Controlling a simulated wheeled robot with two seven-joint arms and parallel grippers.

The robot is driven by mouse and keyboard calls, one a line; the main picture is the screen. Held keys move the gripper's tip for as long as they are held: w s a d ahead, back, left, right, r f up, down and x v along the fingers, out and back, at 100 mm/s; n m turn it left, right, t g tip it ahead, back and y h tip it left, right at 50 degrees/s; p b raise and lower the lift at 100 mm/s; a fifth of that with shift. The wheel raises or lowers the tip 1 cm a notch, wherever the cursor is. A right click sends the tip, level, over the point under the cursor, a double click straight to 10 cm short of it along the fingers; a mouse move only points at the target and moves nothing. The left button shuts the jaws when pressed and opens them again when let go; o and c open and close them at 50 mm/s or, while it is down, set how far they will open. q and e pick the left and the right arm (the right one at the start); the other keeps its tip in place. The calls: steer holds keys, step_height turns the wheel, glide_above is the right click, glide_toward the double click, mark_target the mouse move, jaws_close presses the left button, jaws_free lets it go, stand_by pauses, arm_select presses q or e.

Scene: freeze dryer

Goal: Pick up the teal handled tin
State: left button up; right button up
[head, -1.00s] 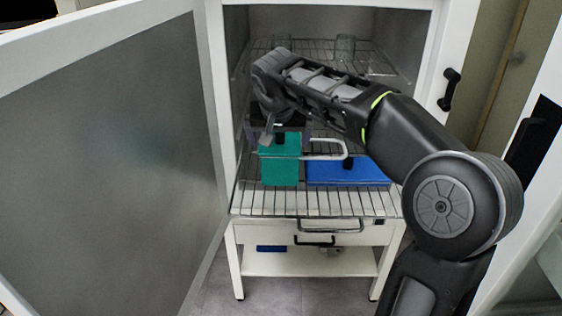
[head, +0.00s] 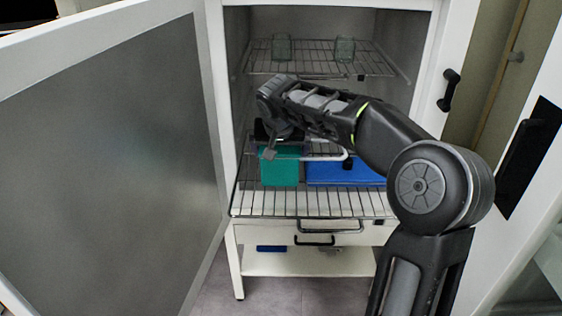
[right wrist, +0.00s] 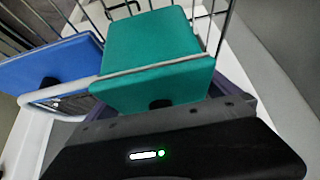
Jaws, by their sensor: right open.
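The teal tin (head: 279,171) stands on the middle wire shelf inside the open cabinet. Its pale handle (head: 327,154) sticks out to the right. In the right wrist view the teal tin (right wrist: 153,55) fills the upper middle, with its handle running to the left and a dark knob on it. My right gripper (head: 273,151) is open at the top rear of the tin. Its dark body crosses the bottom of the right wrist view, close to the tin. I cannot tell whether its fingers touch the tin. My left gripper is not in view.
A blue tin (head: 345,172) with a dark knob lies right of the teal one. Two clear glasses (head: 281,47) (head: 345,48) stand on the upper shelf. The open cabinet door (head: 110,160) fills the left. A purple part (right wrist: 238,88) shows beside the teal tin.

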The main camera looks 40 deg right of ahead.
steer(key=shift+c, duration=0.2)
stand_by(0.4)
steer(key=c, duration=1.4)
steer(key=shift+r, duration=0.2)
steer(key=shift+c, duration=0.2)
step_height(320, 180, up, 10)
steer(key=shift+f+p, duration=0.1)
steer(key=shift+p, duration=0.55)
